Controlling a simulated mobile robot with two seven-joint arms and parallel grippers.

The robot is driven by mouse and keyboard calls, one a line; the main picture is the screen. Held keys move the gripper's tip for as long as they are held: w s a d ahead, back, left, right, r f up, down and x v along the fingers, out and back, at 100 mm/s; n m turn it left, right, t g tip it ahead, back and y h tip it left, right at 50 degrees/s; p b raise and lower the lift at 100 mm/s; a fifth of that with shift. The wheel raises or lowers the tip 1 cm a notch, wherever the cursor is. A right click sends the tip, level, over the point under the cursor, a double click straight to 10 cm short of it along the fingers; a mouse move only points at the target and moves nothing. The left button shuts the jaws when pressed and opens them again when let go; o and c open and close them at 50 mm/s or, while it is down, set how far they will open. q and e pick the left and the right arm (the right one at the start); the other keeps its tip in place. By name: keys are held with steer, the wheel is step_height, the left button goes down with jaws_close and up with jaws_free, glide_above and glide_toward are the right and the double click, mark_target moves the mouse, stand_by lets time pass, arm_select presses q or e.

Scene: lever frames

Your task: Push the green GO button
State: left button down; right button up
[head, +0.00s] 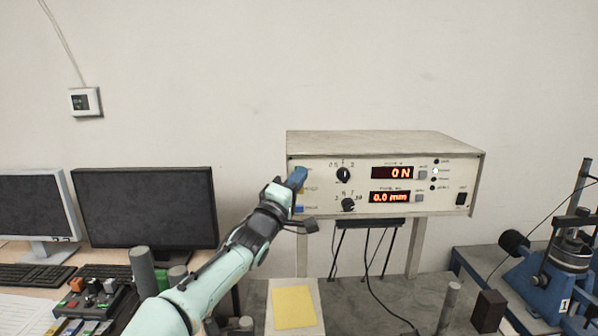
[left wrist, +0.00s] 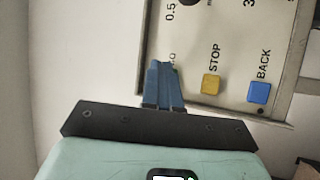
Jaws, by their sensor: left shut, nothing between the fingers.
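The control box (head: 400,142) is a cream instrument with knobs and red displays reading "0 N" and "0.0 mm". My left gripper (head: 299,176) is at the left end of its front panel, blue fingers shut and empty. In the left wrist view the fingertips (left wrist: 160,66) lie over the spot by the partly covered GO label. The green GO button is hidden behind them; I cannot tell whether they touch it. The yellow STOP button (left wrist: 211,84) and blue BACK button (left wrist: 259,92) sit beside it in a row. My right gripper is not in view.
A monitor (head: 145,208) and a small button console (head: 95,292) stand on the desk at left. A yellow pad (head: 294,307) lies below the box. A blue machine (head: 550,285) stands at right. The wall above the box is clear.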

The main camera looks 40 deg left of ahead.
arm_select(q)
steer(key=shift+w+a, duration=0.25)
steer(key=shift+w, duration=0.1)
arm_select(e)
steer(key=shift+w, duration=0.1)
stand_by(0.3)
arm_select(q)
steer(key=shift+s+d+b, duration=0.5)
steer(key=shift+s, duration=0.15)
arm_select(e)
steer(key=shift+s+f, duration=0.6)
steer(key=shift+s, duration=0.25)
arm_select(q)
steer(key=shift+w, duration=0.1)
steer(key=s+d+b, duration=0.1)
steer(key=s, duration=0.1)
steer(key=s+d+b, duration=0.2)
steer(key=shift+d, duration=0.15)
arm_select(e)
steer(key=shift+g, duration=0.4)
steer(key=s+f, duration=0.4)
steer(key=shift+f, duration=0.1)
